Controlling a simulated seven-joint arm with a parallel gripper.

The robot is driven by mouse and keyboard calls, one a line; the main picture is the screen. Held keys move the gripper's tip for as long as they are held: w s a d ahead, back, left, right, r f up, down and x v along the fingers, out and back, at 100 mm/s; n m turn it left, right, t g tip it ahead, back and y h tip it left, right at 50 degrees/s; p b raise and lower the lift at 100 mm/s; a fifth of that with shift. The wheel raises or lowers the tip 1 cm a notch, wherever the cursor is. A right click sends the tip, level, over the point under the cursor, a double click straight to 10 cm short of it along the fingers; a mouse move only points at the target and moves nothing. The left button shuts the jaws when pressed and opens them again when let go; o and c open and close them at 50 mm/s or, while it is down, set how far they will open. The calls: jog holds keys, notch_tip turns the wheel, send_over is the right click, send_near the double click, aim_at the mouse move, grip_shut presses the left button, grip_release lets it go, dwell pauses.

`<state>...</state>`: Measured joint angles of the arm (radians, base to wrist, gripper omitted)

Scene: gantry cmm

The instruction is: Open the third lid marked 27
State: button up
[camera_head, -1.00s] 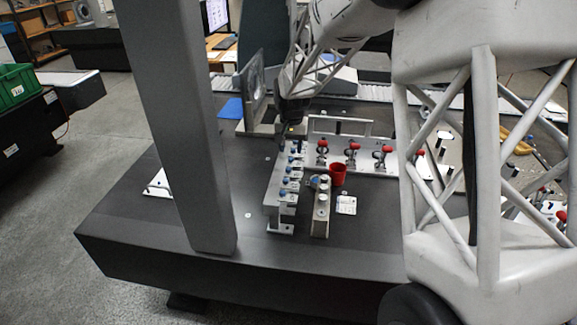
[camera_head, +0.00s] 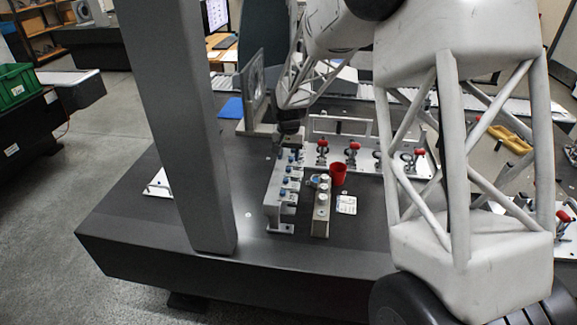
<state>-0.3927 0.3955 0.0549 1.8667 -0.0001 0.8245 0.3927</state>
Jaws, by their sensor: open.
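My gripper (camera_head: 287,143) is small in the view and points down at the far end of a grey metal rail block (camera_head: 271,215) with several blue-topped parts along it. Its fingers are open, and nothing shows between them. I cannot tell whether they touch the farthest part. A narrow block (camera_head: 320,228) with several round silver tops stands just right of the rail. No number 27 can be read, so I cannot tell which part is the third lid.
A red cup (camera_head: 338,175) and a white label card (camera_head: 346,205) stand right of the narrow block. Red-handled clamps (camera_head: 352,152) line a plate behind. A grey column (camera_head: 185,130) crosses the left. The dark table (camera_head: 180,240) is largely clear at the front left.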

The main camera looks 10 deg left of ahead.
aim_at(288, 168)
jog(key=shift+f, duration=2.45)
grip_shut()
